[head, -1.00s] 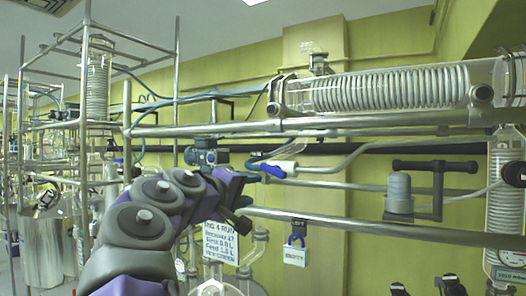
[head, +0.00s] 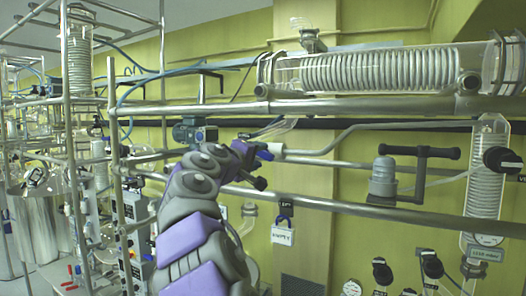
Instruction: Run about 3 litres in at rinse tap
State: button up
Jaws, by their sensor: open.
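A tap with a blue handle (head: 264,154) and a white body (head: 278,148) sits on the pipework in the middle of the head view. I cannot read a label that names it the rinse tap. My gripper (head: 256,168), dark and small at the end of my purple and grey arm, is open at the blue handle and partly overlaps it. I cannot tell whether it touches the handle. No liquid level is visible.
A horizontal glass coil condenser (head: 380,73) and steel rails (head: 390,107) cross above the tap. A grey fitting with a black handle (head: 420,152) stands to the right. Black-knobbed valves (head: 382,270) are at lower right.

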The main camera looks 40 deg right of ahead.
aim_at(259, 155)
jog(key=shift+w+d+r+p, duration=0.2)
jog(key=shift+w+d+p, duration=0.1)
jog(key=shift+w+d, duration=0.4)
jog(key=shift+d, duration=0.35)
jog(key=shift+d+f, duration=0.1)
jog(key=shift+d, duration=0.35)
jog(key=shift+c, duration=1.3)
jog(key=shift+f, duration=0.1)
jog(key=c, duration=0.6)
